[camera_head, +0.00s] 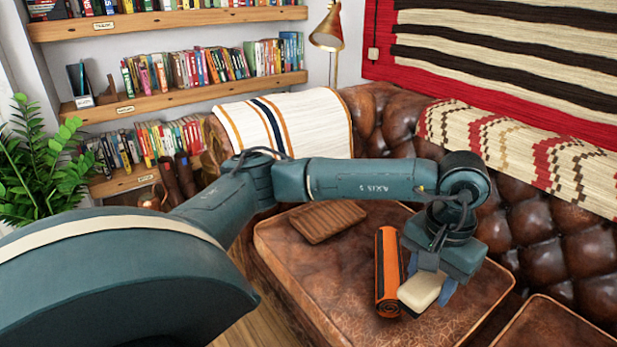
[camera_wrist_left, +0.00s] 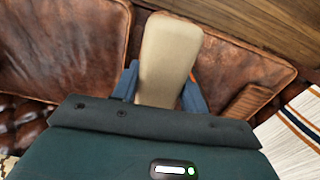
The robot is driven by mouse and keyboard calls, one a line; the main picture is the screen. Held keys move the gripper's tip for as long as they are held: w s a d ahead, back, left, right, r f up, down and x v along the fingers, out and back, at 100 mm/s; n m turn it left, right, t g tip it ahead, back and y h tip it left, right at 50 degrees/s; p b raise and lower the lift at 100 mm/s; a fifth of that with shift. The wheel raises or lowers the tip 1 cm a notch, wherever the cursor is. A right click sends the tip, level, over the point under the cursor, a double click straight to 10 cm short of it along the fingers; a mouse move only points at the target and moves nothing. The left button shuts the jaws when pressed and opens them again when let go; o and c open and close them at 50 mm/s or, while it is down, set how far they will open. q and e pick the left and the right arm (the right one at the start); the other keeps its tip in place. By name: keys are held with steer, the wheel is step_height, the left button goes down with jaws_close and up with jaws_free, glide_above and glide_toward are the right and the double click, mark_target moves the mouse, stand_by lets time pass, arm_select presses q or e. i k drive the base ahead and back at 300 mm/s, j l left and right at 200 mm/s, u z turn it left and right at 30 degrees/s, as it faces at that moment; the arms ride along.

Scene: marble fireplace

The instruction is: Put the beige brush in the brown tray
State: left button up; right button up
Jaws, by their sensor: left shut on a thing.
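The beige brush (camera_head: 420,291) is a pale block with rounded corners, held between the blue fingers of my left gripper (camera_head: 428,279). In the left wrist view the brush (camera_wrist_left: 168,55) fills the space between the fingers (camera_wrist_left: 160,92) and its far end sticks out beyond them. I cannot tell whether it touches the cushion. The brown tray (camera_head: 327,221) is a ribbed, wood-coloured rectangle lying on the leather seat, to the left of and farther back than the gripper. Part of it shows at the right of the left wrist view (camera_wrist_left: 246,103). My right gripper is out of view.
An orange and black roll (camera_head: 388,272) lies on the seat cushion (camera_head: 300,262) between the tray and the brush, close beside the brush. The tufted sofa back (camera_head: 515,215) rises behind the gripper. Bare leather surrounds the tray.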

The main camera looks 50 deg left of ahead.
mark_target(314, 226)
steer(key=i+j, duration=0.1)
steer(key=j, duration=0.8)
steer(key=i+j+u, duration=0.1)
steer(key=j, duration=0.35)
steer(key=i+j, duration=0.15)
steer(key=j, duration=0.3)
